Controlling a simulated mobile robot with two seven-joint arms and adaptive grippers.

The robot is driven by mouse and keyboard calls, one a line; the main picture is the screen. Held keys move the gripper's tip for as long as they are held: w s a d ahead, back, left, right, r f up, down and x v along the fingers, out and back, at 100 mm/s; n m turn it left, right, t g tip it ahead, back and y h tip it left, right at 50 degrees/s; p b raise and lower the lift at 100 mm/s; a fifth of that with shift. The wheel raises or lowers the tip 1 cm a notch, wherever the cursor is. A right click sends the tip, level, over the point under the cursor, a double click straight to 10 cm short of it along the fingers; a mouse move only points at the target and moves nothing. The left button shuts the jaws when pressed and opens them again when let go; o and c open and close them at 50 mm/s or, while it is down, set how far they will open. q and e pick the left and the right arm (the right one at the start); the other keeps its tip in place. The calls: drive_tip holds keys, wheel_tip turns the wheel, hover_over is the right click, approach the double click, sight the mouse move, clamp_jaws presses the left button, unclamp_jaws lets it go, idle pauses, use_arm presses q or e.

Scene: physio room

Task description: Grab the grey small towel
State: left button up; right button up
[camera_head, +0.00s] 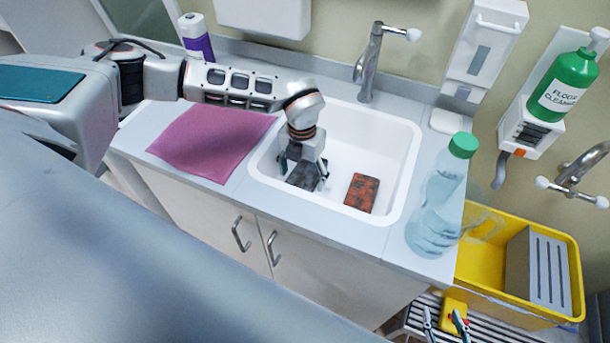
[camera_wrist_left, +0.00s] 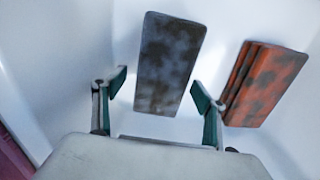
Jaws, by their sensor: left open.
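The grey small towel (camera_head: 309,177) is a dark grey, mottled, folded piece lying in the white sink. In the left wrist view the grey towel (camera_wrist_left: 168,65) shows between and beyond the fingers. My left gripper (camera_head: 304,168) points down into the sink over it, open, with one finger on each side; I cannot tell whether they touch it.
A rust-red mottled folded cloth (camera_head: 361,192) lies right of the grey one in the sink (camera_head: 408,150). A pink cloth (camera_head: 210,140) lies on the counter left. A clear bottle (camera_head: 437,200) stands right of the sink. A yellow bin (camera_head: 485,262) stands lower right.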

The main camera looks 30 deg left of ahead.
use_arm(q)
drive_tip(key=shift+f, duration=0.8)
drive_tip(key=c, duration=1.3)
drive_tip(key=shift+w+r, duration=0.1)
